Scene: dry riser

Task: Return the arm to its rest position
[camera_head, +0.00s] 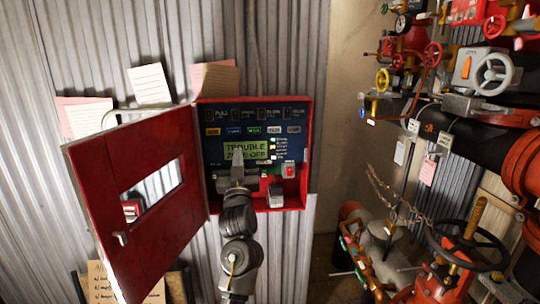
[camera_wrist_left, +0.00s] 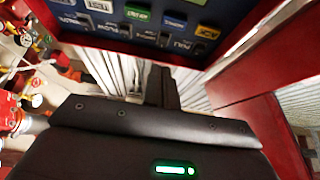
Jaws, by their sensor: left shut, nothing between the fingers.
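My left gripper (camera_head: 238,158) is in front of the open red alarm panel (camera_head: 307,150), with its arm rising from the bottom of the head view. Its fingers are shut and empty, and they cover part of the lit green screen (camera_head: 262,147). The screen reads "TROUBLE" and a partly hidden "ZONE OFF" line. I cannot tell whether the fingertips touch the panel. In the left wrist view the shut fingers (camera_wrist_left: 161,88) point toward grey corrugated wall, with the panel's coloured labels (camera_wrist_left: 138,14) above. My right gripper is not in view.
The red panel door (camera_head: 130,240) stands open to the left of the arm. Paper notes (camera_head: 150,85) are on the corrugated wall. Red valves, pipes and a dark handwheel (camera_head: 468,246) crowd the right side. Bare wall lies between the panel and pipes.

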